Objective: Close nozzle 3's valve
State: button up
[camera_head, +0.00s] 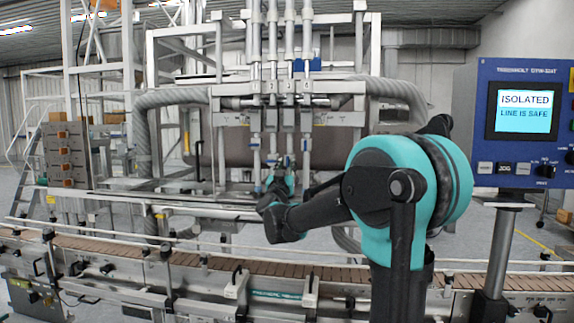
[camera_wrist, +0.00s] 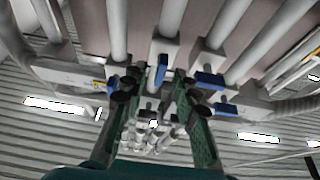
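In the head view, the filler's upright nozzle pipes carry numbered labels, and the pipe labelled 3 (camera_head: 289,87) is near the middle of the row. My gripper (camera_head: 281,179) reaches up to the lower ends of the middle nozzles and hides much of their valves. In the wrist view, looking steeply upward, my gripper (camera_wrist: 158,82) is open, with its two dark green fingers apart. A blue valve handle (camera_wrist: 161,75) on a pale nozzle lies in the gap between the fingertips. Contact cannot be told. The nozzle numbers do not show in this view.
Other blue handles (camera_wrist: 210,80) sit close beside the right finger, and one (camera_wrist: 112,83) is near the left finger. A conveyor (camera_head: 190,258) with rails runs below the nozzles. A control panel (camera_head: 522,120) at right reads "ISOLATED, LINE IS SAFE".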

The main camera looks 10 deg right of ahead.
jog(key=shift+w+d+r, duration=0.2)
jog(key=shift+w+r, duration=0.05)
jog(key=shift+w, duration=0.35)
grip_shut()
